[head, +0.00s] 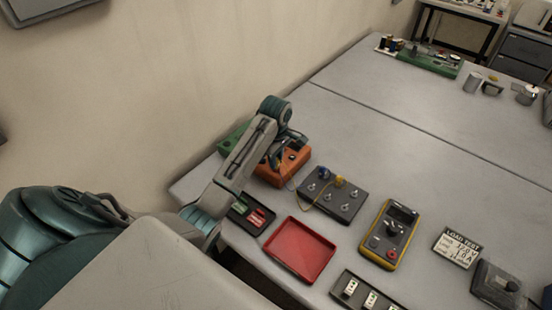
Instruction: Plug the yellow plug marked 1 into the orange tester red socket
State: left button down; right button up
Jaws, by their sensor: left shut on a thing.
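The orange tester (296,166) stands on the table in the head view, partly behind my left arm. My left gripper (277,160) is over its top face, shut on the yellow plug, which my gripper largely hides. A thin yellow lead (312,199) runs from near the gripper to a dark box (346,207) at the right. I cannot tell which socket the plug faces, whether it touches the tester, or read its mark. The red socket cannot be made out. My right gripper is not in view.
The dark box carries a blue knob (324,173), a yellow one (340,181) and several metal posts. A red tray (300,250), a yellow multimeter (389,236) and a label card (457,247) lie nearer. A green box (232,137) is behind the arm. The table's far middle is clear.

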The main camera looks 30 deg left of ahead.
pick_arm(q)
jog(key=shift+f, duration=0.2)
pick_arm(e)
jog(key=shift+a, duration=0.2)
pick_arm(q)
jog(key=c, duration=1.2)
grip_release()
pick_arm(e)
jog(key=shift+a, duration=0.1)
